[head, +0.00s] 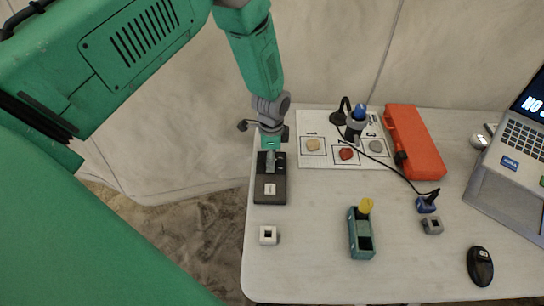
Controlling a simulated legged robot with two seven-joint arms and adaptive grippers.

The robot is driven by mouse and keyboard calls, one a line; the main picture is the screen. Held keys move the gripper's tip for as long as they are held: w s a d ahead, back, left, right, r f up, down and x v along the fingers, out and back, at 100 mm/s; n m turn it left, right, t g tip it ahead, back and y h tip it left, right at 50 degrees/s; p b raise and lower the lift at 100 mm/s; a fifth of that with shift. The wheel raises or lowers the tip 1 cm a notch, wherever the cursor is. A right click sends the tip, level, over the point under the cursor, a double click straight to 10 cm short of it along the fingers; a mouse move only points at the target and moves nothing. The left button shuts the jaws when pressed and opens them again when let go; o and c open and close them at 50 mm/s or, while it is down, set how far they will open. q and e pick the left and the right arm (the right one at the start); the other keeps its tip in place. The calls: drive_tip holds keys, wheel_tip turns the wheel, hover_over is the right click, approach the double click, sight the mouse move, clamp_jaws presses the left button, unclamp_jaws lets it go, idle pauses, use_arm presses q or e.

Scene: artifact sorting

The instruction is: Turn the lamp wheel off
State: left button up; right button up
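A small black desk lamp (342,114) stands at the back of the white sheet, next to a blue-topped dark item (357,122). A black cable (398,174) runs from that area to a small blue block (427,204) at the right. I cannot make out which part is the lamp wheel. My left gripper (270,160) points down over the back end of a dark grey box (272,191) at the table's left edge. Its fingers are small and partly blend with the box, so their opening is unclear. My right gripper is not in view.
The white sheet (313,120) holds several stones in marked squares. A red-orange case (414,142), laptop (520,140) and black mouse (480,266) are at the right. A teal holder (361,243), white cube (268,235) and grey cube (432,226) stand nearer. The front middle is clear.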

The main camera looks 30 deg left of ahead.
use_arm(q)
drive_tip(key=shift+d, duration=0.1)
drive_tip(key=c, duration=1.1)
drive_tip(key=shift+c, duration=0.2)
